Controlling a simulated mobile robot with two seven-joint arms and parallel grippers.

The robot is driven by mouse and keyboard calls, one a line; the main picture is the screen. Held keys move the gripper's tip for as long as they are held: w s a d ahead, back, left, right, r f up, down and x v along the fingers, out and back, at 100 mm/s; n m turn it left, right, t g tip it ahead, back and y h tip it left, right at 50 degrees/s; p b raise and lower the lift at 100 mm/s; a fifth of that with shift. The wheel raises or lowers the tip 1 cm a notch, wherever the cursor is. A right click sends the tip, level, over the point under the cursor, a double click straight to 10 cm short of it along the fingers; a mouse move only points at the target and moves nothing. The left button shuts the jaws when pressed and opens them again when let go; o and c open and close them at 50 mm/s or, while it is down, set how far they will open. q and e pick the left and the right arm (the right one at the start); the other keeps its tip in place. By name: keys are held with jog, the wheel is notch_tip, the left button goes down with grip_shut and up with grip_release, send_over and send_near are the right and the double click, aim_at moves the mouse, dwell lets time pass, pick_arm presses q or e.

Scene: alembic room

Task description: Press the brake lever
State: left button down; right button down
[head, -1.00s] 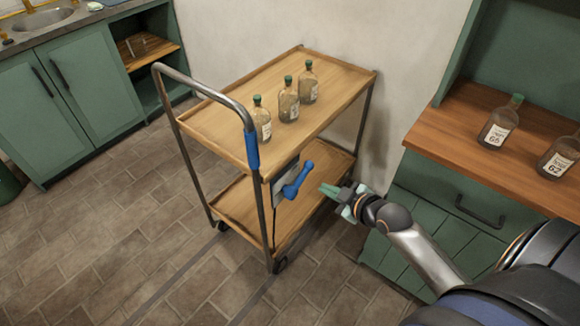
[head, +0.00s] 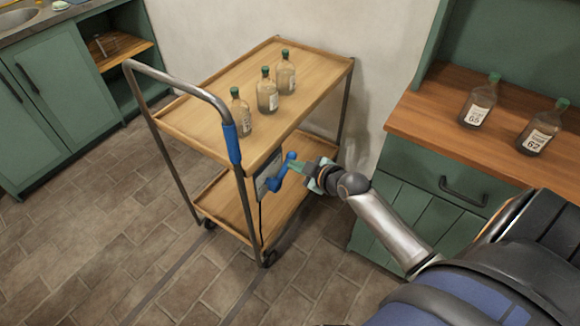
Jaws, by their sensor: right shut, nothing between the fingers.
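The blue brake lever (head: 274,182) sits on a grey plate on the near side of a wooden two-shelf cart (head: 190,118). It slants up to the right, with a knob at its upper end. My right gripper (head: 295,168) is shut and empty, with its green fingertips at the lever's upper end. The fingertips overlap the lever in the picture; I cannot tell whether they touch it. My left gripper is not in view.
A green cabinet (head: 420,185) with a wooden top carries two labelled bottles at the right. Tiled floor (head: 110,245) is clear at the front left.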

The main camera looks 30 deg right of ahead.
aim_at(281, 171)
pick_arm(q)
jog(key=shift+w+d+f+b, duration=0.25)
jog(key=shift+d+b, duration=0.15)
jog(key=shift+b, duration=0.1)
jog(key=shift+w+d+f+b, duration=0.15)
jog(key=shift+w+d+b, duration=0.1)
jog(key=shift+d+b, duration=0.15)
pick_arm(e)
jog(key=w+d+f, duration=0.1)
jog(key=w+f, duration=0.3)
jog(key=f, duration=0.1)
jog(key=shift+w+d, duration=0.15)
jog(key=shift+w, duration=0.2)
jog(key=shift+f, duration=0.1)
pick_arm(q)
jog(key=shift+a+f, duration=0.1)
